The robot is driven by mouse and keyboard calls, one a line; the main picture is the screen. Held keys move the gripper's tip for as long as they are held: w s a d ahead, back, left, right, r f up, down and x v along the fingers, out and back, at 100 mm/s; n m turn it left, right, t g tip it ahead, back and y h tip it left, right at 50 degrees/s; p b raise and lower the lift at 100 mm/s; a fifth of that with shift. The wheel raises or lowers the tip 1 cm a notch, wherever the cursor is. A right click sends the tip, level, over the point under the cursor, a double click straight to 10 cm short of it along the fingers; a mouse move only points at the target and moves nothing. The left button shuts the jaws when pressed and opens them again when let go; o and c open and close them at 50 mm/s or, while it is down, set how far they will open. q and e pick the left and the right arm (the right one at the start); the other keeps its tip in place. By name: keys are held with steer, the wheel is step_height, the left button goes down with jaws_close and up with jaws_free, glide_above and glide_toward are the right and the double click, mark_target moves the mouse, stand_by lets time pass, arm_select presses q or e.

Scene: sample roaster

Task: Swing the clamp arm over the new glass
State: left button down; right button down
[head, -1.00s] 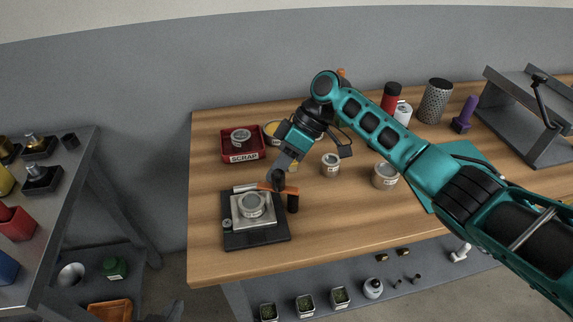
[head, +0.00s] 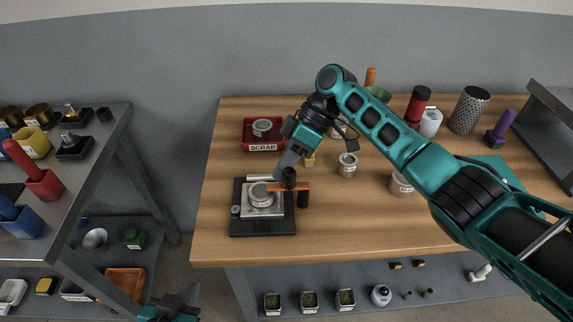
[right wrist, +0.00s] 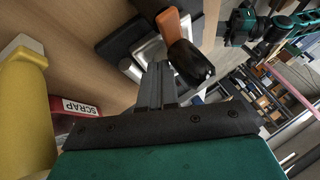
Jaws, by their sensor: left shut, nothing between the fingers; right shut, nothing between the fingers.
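The orange clamp arm (head: 299,186) stands on a black post (head: 303,200) at the right of a dark fixture base (head: 270,227). Its free end reaches left to the upper right edge of a round, metal-rimmed disc (head: 261,199) seated on the fixture; any glass inside is too small to tell. A black knob (head: 289,175) rises from the clamp arm. My right gripper (head: 281,172) is shut and empty, close beside the knob. In the right wrist view, its fingers (right wrist: 155,85) lie beside the knob (right wrist: 190,63); contact is unclear. My left gripper (head: 180,298) is shut and empty, low over the floor.
A red SCRAP tray (head: 262,148) holding a round piece stands behind the fixture. Cans (head: 347,167) stand to the right. A side table (head: 100,165) with tools is at the left, across a gap. The bench front beside the fixture is clear.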

stand_by(0.5)
steer(key=v, duration=1.3)
